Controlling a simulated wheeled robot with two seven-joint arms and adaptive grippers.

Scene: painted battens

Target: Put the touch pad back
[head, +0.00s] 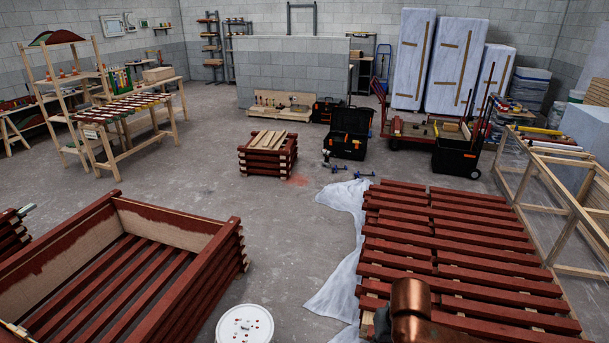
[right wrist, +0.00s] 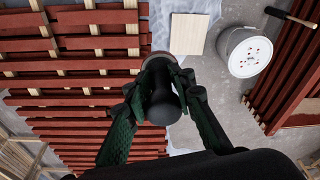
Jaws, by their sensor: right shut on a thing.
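My right gripper (right wrist: 161,92) shows in the right wrist view with its green-sided fingers closed from both sides. It is shut on a dark, rounded handle, which looks like that of the touch pad (right wrist: 160,108). A rounder part with a reddish-brown rim shows beyond the handle; its working face is hidden. The gripper holds it above the dark red battens and the white sheet. In the head view the right gripper is mostly hidden at the bottom edge, behind my copper-coloured arm. My left gripper is not in view.
A white bucket (head: 245,324) with red spots on its lid stands between the red crate (head: 183,232) and the batten rack (head: 450,245). It also shows in the right wrist view (right wrist: 247,52). A pale board (right wrist: 188,33) lies by the white sheet (head: 343,245).

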